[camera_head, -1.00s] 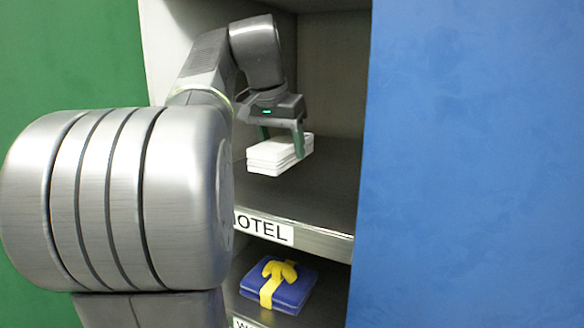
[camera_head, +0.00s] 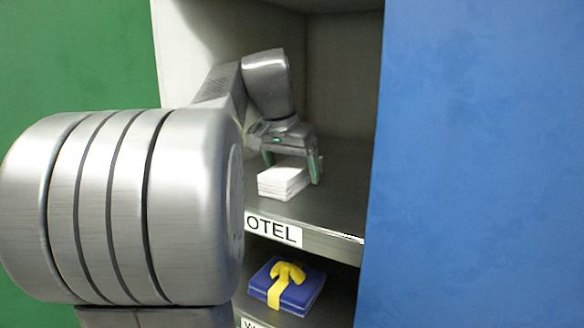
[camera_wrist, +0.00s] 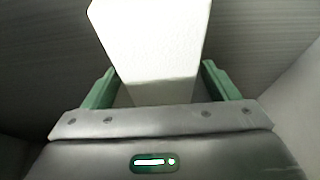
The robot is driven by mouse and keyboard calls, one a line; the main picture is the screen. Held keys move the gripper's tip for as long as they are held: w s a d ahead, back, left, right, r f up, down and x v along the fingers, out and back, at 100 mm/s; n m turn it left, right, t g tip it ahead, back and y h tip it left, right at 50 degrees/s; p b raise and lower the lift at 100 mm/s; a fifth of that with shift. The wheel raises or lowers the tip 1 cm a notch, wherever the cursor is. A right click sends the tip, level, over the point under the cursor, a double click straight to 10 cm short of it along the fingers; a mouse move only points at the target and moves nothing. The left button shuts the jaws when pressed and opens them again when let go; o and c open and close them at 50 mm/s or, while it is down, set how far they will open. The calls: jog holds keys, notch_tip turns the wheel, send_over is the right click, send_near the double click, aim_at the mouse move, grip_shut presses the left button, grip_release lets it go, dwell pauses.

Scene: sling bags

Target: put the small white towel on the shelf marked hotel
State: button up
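The small white towel (camera_head: 284,178), a folded stack, sits on the shelf marked HOTEL (camera_head: 335,222), near its front. The label (camera_head: 273,230) is partly hidden by my arm, leaving "OTEL" readable. My gripper (camera_head: 293,172) is over the towel, its green fingers spread on either side. In the wrist view, the towel (camera_wrist: 155,50) lies between the fingers (camera_wrist: 158,85), with a small gap visible beside it, so the gripper looks open.
A blue folded item with a yellow bow (camera_head: 285,284) lies on the shelf below, whose label is mostly cut off. A blue panel (camera_head: 485,160) stands right of the cabinet, a green one (camera_head: 75,60) left. The HOTEL shelf has free room right of the towel.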

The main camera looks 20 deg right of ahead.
jog(key=v, duration=1.2)
dwell(0.3)
